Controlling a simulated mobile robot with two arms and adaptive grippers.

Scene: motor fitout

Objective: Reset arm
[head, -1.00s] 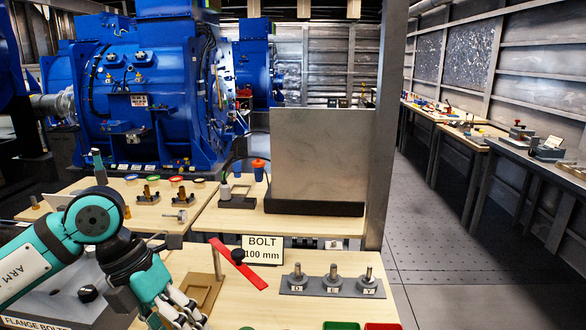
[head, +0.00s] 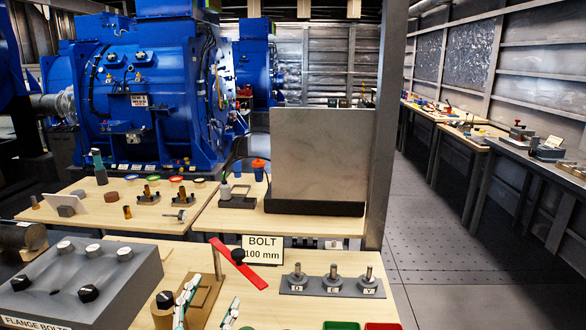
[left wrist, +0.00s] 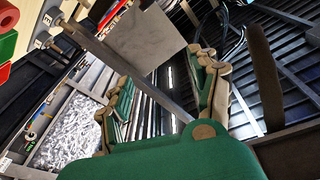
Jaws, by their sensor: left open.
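My left gripper (head: 210,294) is at the bottom edge of the head view, low over the near wooden table. Only its two light fingers with green parts show there; the rest of the arm is out of frame. In the left wrist view its fingers (left wrist: 163,75) stand well apart, with nothing between them. The red lever (head: 238,263) on its upright post is just beyond the fingers, and I see no contact. My right gripper is in neither view.
A grey flange bolt block (head: 85,284) stands left of the gripper. A rack with several bolts (head: 331,286), a BOLT 100 mm sign (head: 263,249) and green and red trays (head: 341,325) are to the right. A grey panel (head: 320,155) stands behind. The floor at right is clear.

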